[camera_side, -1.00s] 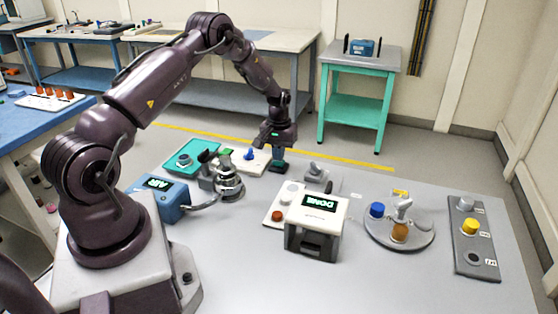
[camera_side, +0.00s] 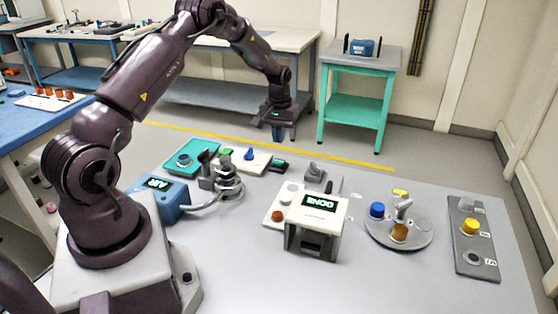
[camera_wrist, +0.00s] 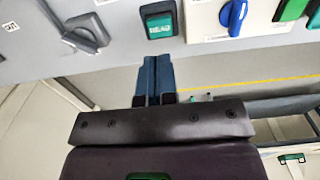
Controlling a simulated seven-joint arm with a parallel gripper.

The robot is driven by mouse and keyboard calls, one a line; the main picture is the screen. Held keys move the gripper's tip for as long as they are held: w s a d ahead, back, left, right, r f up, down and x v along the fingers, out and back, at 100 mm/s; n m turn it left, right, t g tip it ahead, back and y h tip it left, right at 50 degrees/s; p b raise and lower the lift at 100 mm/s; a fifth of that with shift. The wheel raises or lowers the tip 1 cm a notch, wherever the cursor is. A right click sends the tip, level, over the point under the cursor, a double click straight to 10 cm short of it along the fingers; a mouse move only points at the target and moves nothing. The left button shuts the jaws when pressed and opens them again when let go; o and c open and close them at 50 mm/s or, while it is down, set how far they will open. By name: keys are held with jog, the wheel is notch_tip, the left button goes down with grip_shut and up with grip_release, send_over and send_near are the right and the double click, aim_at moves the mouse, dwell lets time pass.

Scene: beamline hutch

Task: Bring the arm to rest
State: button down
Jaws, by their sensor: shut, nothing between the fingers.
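My gripper (camera_side: 277,134) hangs in the air above the back edge of the grey bench (camera_side: 365,285), fingers pointing down, touching nothing. In the wrist view its two blue fingers (camera_wrist: 157,75) lie together, shut and empty. A dark green button block (camera_side: 279,164) sits on the bench's back edge, below the fingers. It also shows at the top of the wrist view (camera_wrist: 158,24), with white lettering that seems to say READ.
A white box with a lit DONE display (camera_side: 318,202) stands mid-bench. A blue AIR box (camera_side: 160,196) and coiled metal tube (camera_side: 229,182) are to its left. A round plate (camera_side: 410,240) and grey button strip (camera_side: 473,253) are to the right. Air around my gripper is clear.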

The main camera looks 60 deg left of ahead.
jog(key=shift+s+d+f, duration=0.1)
jog(key=shift+s, duration=0.05)
jog(key=shift+s+d+f+g, duration=0.15)
jog(key=shift+s+d+f, duration=0.1)
jog(key=shift+s, duration=0.15)
jog(key=shift+s+d+f+g, duration=0.15)
jog(key=shift+s+d+f, duration=0.1)
jog(key=shift+s, duration=0.15)
jog(key=s+d+r+m+t, duration=0.3)
jog(key=s+d+r+m, duration=0.1)
jog(key=s+d+r, duration=0.6)
jog(key=s+d+r+m+t, duration=0.3)
jog(key=s+d+r+m, duration=0.2)
jog(key=s+d+r, duration=0.5)
jog(key=d+r, duration=0.6)
jog(key=r, duration=0.1)
jog(key=shift+s, duration=0.3)
